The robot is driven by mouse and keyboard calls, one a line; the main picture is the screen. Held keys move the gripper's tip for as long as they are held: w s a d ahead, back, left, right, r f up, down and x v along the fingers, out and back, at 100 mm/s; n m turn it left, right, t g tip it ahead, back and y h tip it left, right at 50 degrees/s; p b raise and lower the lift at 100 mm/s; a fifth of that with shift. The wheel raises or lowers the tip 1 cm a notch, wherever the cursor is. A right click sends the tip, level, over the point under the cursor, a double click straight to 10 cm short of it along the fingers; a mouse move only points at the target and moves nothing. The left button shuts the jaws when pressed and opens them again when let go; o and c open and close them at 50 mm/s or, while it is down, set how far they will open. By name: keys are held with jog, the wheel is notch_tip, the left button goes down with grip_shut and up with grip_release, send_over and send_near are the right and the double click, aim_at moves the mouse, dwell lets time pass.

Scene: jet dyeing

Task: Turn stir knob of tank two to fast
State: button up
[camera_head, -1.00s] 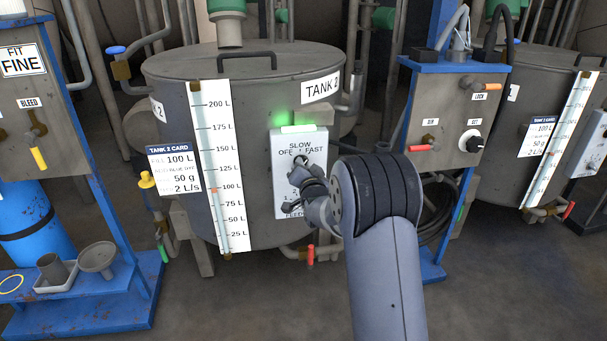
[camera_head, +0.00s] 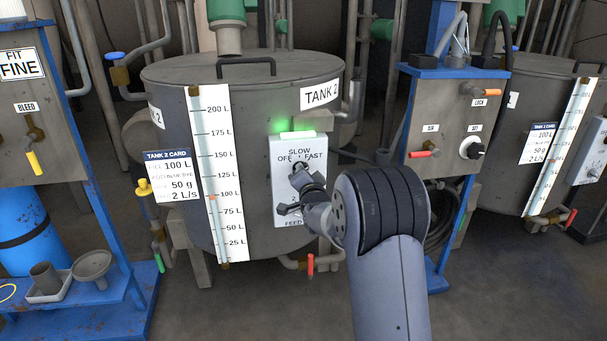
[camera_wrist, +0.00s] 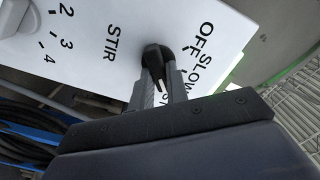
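The stir knob (camera_wrist: 153,56) of tank two is black and sits on the white control panel (camera_head: 287,212) on the tank's front. In the wrist view my gripper (camera_wrist: 161,82) has one finger on each side of the knob, close against it. A pale mark on the knob points down toward a partly hidden word at its lower edge. OFF and SLOW read to the right, STIR to the left. In the head view my gripper (camera_head: 300,178) is at the panel, below the SLOW, OFF and FAST labels, and covers most of the knob. A green light (camera_head: 297,134) glows on top.
Tank two (camera_head: 250,85) carries a white level scale (camera_head: 218,170) and a tank card (camera_head: 172,176). A grey box with a knob and red and orange handles (camera_head: 450,125) stands to the right. A blue stand (camera_head: 90,310) is at left.

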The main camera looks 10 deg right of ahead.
jog(key=o, duration=0.4)
jog(key=s+p, duration=0.1)
jog(key=s, duration=0.9)
jog(key=shift+s+p, duration=0.35)
jog(key=shift+s, duration=0.05)
jog(key=w+b, duration=0.1)
jog(key=w, duration=0.9)
jog(key=shift+w+b, duration=0.3)
jog(key=shift+w, duration=0.1)
jog(key=shift+s, duration=0.1)
